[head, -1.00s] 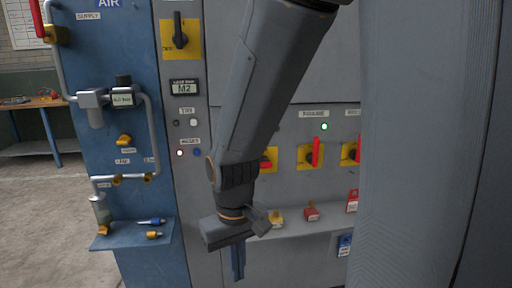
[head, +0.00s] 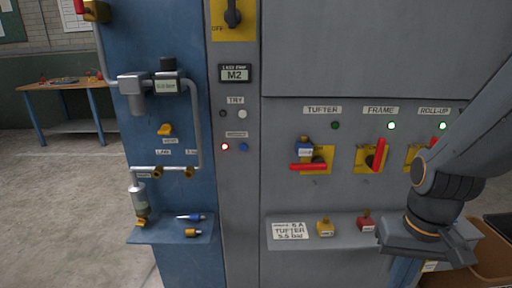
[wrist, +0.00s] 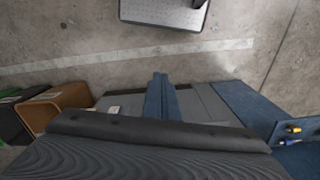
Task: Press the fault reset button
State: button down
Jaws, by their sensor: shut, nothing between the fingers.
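A small blue button (head: 244,147) sits on the grey panel column, just right of a lit red lamp (head: 225,146). The label above them (head: 237,134) is too small to read, so I cannot tell for sure that this is the fault reset. Above, under a TRY label (head: 235,100), are a dark lamp (head: 222,114) and a white button (head: 242,114).
Yellow-backed switches with red handles (head: 308,167) (head: 378,156) line the panel. A shelf with padlocks (head: 324,227) juts out below. A blue pipe board (head: 125,60) stands left, with its own small shelf (head: 160,235). A brown box (head: 490,245) is lower right.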

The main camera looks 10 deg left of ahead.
jog(key=shift+w, duration=0.1)
jog(key=w+a+f+t+y, duration=0.1)
jog(key=w+a+t, duration=0.25)
jog(key=w, duration=0.55)
jog(key=w+a+t, duration=0.3)
jog(key=w+a, duration=0.1)
jog(key=w, duration=0.6)
jog(key=t+y+p, duration=0.1)
jog(key=t+y, duration=0.4)
jog(key=y, duration=1.1)
send_near(243, 147)
jog(key=s+a+r, duration=0.2)
jog(key=s+a, duration=0.2)
jog(key=s, duration=0.3)
jog(key=shift+s+d+f+g, duration=0.15)
jog(key=shift+f+g, duration=0.05)
jog(key=shift+g, duration=0.05)
jog(key=shift+w+a+b, duration=0.35)
jog(key=shift+w, duration=1.1)
jog(key=shift+w+a+b, duration=0.3)
jog(key=shift+w+b, duration=0.05)
jog(key=shift+w, duration=1.05)
jog(key=shift+w+a+b, duration=0.35)
jog(key=shift+w, duration=1.1)
